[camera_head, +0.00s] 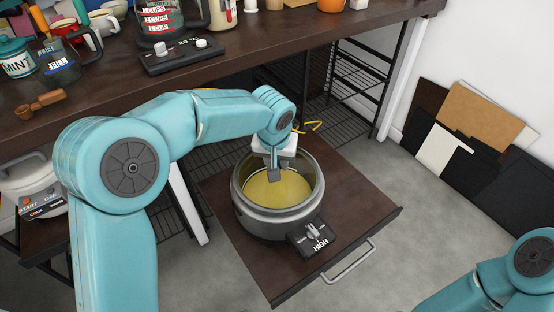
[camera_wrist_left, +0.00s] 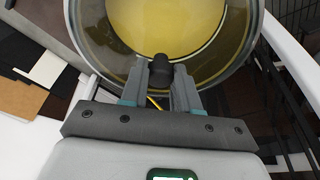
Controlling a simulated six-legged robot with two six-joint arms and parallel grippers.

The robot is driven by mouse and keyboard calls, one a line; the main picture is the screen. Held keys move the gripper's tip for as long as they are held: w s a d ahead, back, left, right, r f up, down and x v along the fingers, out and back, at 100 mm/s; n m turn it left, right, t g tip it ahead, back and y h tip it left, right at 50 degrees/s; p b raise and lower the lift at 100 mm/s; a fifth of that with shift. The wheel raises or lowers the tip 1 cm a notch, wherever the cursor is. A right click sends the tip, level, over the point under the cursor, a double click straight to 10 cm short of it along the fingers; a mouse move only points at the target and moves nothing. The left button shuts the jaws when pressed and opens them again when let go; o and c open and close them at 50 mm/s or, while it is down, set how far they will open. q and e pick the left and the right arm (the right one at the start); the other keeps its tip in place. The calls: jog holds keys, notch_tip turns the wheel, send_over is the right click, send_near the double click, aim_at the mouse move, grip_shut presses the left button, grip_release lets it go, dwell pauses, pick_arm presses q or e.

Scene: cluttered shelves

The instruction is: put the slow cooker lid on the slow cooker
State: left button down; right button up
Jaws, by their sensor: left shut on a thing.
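The slow cooker (camera_head: 262,222) is a round metal pot with a black control marked HIGH, standing on a pulled-out dark wooden board. Yellow contents show inside. My left gripper (camera_head: 276,174) reaches down over the middle of the cooker. In the left wrist view its fingers (camera_wrist_left: 164,85) are shut on the black knob of the slow cooker lid (camera_wrist_left: 162,68), a clear glass disc with a rim. The lid is over the pot's mouth; I cannot tell whether it touches the rim all round. My right arm shows at lower right, its gripper out of frame.
The pulled-out board (camera_head: 355,208) has a metal handle (camera_head: 349,262) at its front. A cluttered counter (camera_head: 100,105) with jars and mugs runs above. A white cooker (camera_head: 33,185) is at left.

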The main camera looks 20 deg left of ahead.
pick_arm(q)
jog(key=shift+f+b, duration=0.3)
dwell(0.4)
jog(key=c, duration=0.8)
grip_release()
jog(key=shift+o, duration=0.2)
notch_tip(320, 180, up, 6)
jog(key=p, duration=0.5)
